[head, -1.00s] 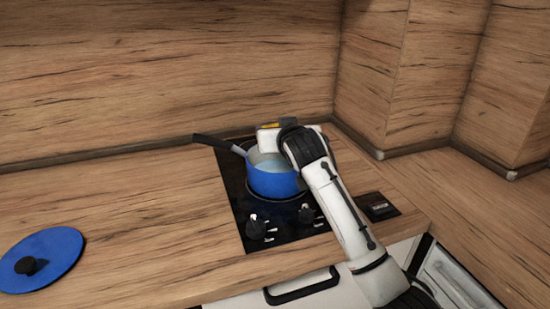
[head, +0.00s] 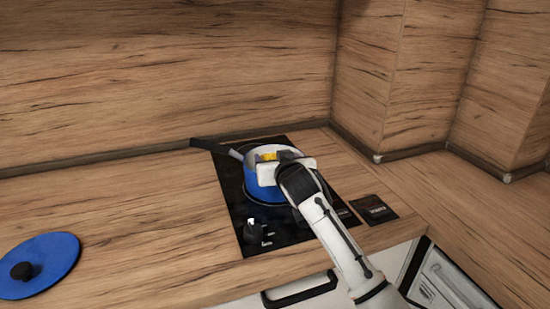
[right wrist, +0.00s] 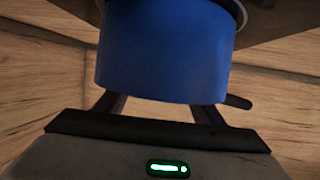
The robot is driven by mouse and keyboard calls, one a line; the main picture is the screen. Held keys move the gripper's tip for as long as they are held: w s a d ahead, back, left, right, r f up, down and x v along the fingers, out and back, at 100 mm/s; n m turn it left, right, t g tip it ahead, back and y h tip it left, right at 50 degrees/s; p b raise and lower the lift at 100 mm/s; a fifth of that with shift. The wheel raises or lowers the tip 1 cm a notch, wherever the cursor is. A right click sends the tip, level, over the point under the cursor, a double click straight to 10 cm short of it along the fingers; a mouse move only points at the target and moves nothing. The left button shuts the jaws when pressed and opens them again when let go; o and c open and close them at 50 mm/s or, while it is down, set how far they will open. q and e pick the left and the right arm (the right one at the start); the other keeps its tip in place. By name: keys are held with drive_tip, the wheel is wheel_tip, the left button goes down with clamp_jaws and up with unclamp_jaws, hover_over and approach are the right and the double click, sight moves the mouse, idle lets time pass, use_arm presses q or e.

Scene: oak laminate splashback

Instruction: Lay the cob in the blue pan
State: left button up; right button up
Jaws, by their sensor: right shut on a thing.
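The blue pan (head: 262,190) stands on the black hob, its dark-tipped handle pointing to the back left. My right gripper (head: 270,156) is over the pan's opening in the head view. It is shut on the yellow cob (head: 267,154), of which only a small part shows between the fingers. The gripper covers much of the pan's opening, so I cannot tell whether the cob touches the pan. In the right wrist view the pan's blue wall (right wrist: 165,55) fills the middle and hides the fingertips and the cob. My left gripper is not in view.
A blue lid (head: 55,258) with a black knob lies on the worktop at the far left. The black hob (head: 285,230) has knobs at its front. Wooden walls close off the back and right. The worktop between lid and hob is clear.

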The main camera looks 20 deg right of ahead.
drive_tip(key=shift+f, duration=0.3)
drive_tip(key=o, duration=1.1)
drive_tip(key=shift+f, duration=0.2)
drive_tip(key=shift+s+r, duration=0.15)
drive_tip(key=shift+r, duration=0.5)
drive_tip(key=v, duration=1.1)
drive_tip(key=shift+s+a+r, duration=0.1)
drive_tip(key=shift+s+r, duration=0.2)
drive_tip(key=shift+r, duration=0.05)
